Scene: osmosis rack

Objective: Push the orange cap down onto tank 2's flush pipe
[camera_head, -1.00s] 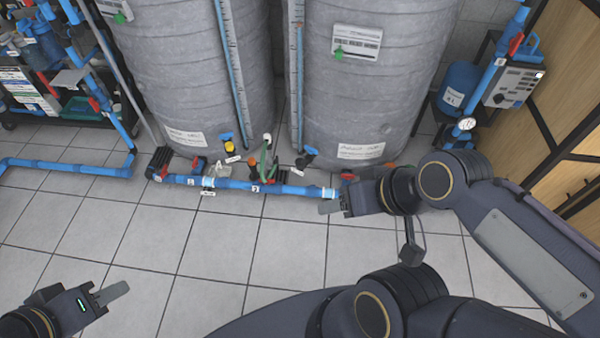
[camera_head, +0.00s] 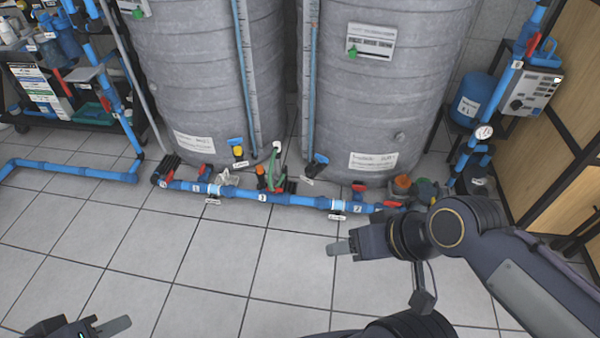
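An orange cap-like piece (camera_head: 402,183) shows at the foot of the right tank, at the right end of the blue floor pipe (camera_head: 283,199). Another small orange piece (camera_head: 260,170) stands by a green hose between the tanks. I cannot tell which one is the task's cap, nor whether either is fully seated. My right gripper (camera_head: 338,249) is over the floor in front of the pipe, apart from both pieces, with nothing visible in it. My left gripper (camera_head: 113,327) is at the bottom left edge, partly cut off and far from the pipe. Finger gaps are unclear.
Two large grey tanks, a left one (camera_head: 205,75) and a right one (camera_head: 372,100), stand behind the pipe. Red and blue valve handles rise along it. The tiled floor (camera_head: 210,250) in front is clear.

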